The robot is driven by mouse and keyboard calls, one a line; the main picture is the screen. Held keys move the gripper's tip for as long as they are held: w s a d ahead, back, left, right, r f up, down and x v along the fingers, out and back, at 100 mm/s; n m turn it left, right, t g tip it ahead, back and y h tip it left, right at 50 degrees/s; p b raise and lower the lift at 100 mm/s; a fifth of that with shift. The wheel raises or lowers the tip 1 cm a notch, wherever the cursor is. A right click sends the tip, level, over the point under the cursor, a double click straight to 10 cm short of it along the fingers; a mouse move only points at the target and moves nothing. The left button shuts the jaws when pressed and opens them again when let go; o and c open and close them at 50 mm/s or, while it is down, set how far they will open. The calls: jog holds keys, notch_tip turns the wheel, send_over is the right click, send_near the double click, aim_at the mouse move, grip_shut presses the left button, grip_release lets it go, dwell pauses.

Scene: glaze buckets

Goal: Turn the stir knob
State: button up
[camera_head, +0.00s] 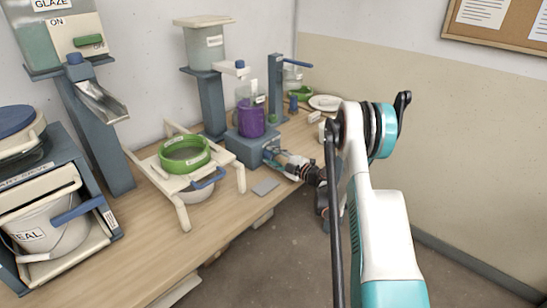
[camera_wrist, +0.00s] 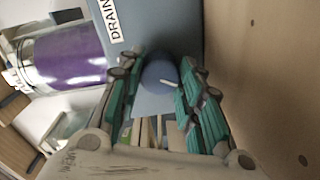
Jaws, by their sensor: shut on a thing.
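A blue-grey stirrer box (camera_head: 247,150) stands on the bench with a beaker of purple liquid (camera_head: 250,117) on top. In the wrist view the box (camera_wrist: 185,25) carries a partly cut-off label reading "DRAIN". A round blue knob (camera_wrist: 158,74) with a short pale mark sits on the box face. My gripper (camera_head: 272,157) is at the front of the box, with its teal fingers on both sides of the knob, shut on it. In the head view the gripper hides the knob. The purple beaker also shows in the wrist view (camera_wrist: 70,60).
A white stand with a green-rimmed sieve (camera_head: 184,155) is left of the box. A grey hopper (camera_head: 205,48) rises behind it. A small grey plate (camera_head: 265,187) lies near the bench edge. A white plate (camera_head: 325,102) and other small items are farther back. Floor is open in front.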

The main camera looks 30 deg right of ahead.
jog(key=o, duration=1.1)
jog(key=shift+s+d, duration=0.1)
jog(key=v, duration=1.1)
jog(key=shift+s+d, duration=0.2)
jog(key=shift+s, duration=0.15)
